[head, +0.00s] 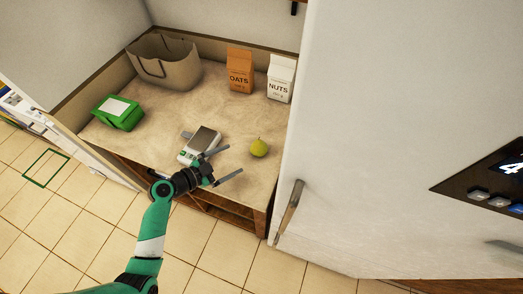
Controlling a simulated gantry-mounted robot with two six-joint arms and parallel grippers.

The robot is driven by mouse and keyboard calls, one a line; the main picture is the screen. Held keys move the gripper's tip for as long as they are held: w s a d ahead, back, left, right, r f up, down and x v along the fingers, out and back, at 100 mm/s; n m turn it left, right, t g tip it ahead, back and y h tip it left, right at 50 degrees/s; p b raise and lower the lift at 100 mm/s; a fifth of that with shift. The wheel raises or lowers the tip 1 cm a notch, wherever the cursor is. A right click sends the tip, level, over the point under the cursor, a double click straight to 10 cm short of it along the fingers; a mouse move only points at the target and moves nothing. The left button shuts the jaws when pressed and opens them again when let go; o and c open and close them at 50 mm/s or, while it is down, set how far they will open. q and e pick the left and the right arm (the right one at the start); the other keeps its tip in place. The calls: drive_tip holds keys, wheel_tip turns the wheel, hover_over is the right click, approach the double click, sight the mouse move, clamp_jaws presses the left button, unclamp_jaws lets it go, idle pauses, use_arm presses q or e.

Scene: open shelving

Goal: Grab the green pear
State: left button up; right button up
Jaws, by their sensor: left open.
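The green pear (258,148), yellow-green and round with a short stem, stands on the beige counter toward its right side. My left gripper (229,163) is over the counter's front part, to the left of the pear. Its two fingers are spread apart and point toward the right. Nothing is between them, and the pear looks apart from the fingertips. My right gripper does not show.
A small scale (204,142) lies just behind my left gripper. An oats box (239,72), a nuts box (280,80), a beige bag (167,62) and a green box (118,113) stand farther off. A white cabinet wall (390,120) rises right of the counter.

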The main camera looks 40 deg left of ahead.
sight(257, 143)
use_arm(q)
drive_tip(key=b+x, duration=0.2)
drive_tip(key=shift+w+d+f, duration=0.1)
drive_tip(key=shift+w+f, duration=0.15)
drive_tip(key=shift+f, duration=0.05)
drive_tip(key=x, duration=0.3)
drive_tip(key=shift+r, duration=0.2)
drive_tip(key=shift+d+r+b+x, duration=0.1)
drive_tip(key=shift+d+b+x, duration=0.1)
drive_tip(key=shift+x, duration=0.8)
drive_tip(key=shift+d+r+b+x, duration=0.1)
drive_tip(key=shift+b+x, duration=0.05)
drive_tip(key=shift+x, duration=0.8)
drive_tip(key=shift+d+b+x, duration=0.1)
drive_tip(key=shift+b+x, duration=0.1)
drive_tip(key=shift+x, duration=0.8)
drive_tip(key=c, duration=1.4)
drive_tip(key=shift+r+p, duration=0.9)
drive_tip(key=shift+r, duration=1.05)
drive_tip(key=s+d+r+p, duration=0.5)
drive_tip(key=s+r, duration=0.4)
drive_tip(key=s, duration=0.4)
drive_tip(key=shift+p, duration=0.85)
